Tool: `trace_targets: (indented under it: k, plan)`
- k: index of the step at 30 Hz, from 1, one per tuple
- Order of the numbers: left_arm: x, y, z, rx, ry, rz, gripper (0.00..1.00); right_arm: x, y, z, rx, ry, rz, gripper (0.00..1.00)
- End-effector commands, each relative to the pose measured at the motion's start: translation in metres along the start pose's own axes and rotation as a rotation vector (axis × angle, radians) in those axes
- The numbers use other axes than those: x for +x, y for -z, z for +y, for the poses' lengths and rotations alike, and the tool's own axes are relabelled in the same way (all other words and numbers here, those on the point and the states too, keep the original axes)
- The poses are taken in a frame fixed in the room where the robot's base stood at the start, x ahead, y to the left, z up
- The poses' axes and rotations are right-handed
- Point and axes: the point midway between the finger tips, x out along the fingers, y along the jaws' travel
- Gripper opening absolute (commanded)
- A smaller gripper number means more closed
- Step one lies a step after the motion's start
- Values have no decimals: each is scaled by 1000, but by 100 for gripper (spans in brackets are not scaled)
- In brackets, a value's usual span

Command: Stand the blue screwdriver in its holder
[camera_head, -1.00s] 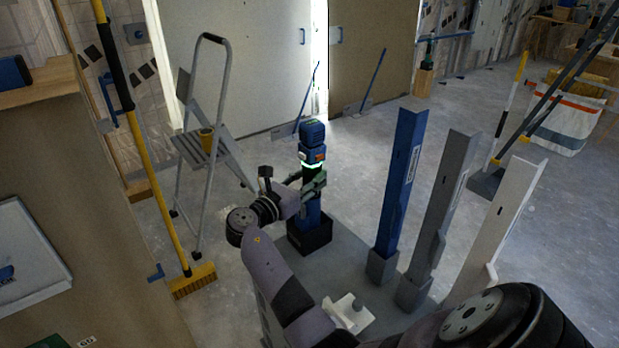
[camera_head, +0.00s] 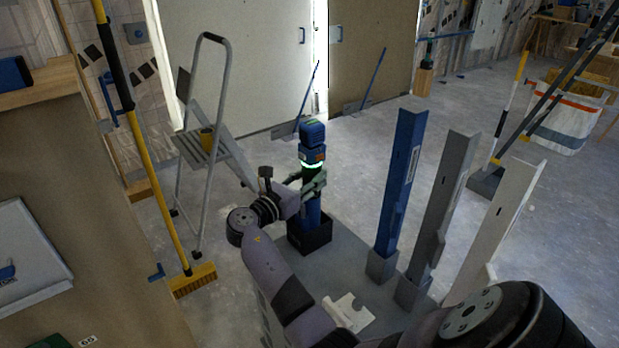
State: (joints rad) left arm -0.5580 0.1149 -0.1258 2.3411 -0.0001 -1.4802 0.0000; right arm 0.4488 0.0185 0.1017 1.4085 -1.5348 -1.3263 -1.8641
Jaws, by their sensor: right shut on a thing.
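The blue screwdriver (camera_head: 312,133) stands upright, with a blue top, a dark middle and a glowing pale-green ring. My right gripper (camera_head: 314,186) is shut around it below the ring. Its blue lower part (camera_head: 312,212) goes down to a black box-shaped holder (camera_head: 309,238) on the grey platform (camera_head: 350,262). The screwdriver's lower end is hidden by the holder, so I cannot tell whether it rests on the bottom. My left gripper is out of view.
Blue (camera_head: 398,190), grey (camera_head: 440,220) and white (camera_head: 497,235) uprights stand to the right of the holder. A white bracket (camera_head: 347,312) lies in front. A stepladder (camera_head: 205,145) and a yellow broom (camera_head: 192,279) stand on the left. Open floor lies behind the holder.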

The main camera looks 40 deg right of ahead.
Motion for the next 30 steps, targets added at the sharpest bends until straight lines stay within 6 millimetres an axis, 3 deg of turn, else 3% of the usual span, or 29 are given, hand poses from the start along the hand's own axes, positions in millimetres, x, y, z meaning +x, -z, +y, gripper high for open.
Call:
trace_targets:
  k: [12, 13, 23, 30]
  plan:
    - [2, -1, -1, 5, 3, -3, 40, 0, -2, 0, 2, -1, -3, 0]
    - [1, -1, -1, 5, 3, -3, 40, 0, -2, 0, 2, -1, -3, 38]
    - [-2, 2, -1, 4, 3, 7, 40, 0, 0, 0, 1, 0, -1, 60]
    - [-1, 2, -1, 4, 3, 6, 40, 0, 4, 0, -4, 0, 7, 62]
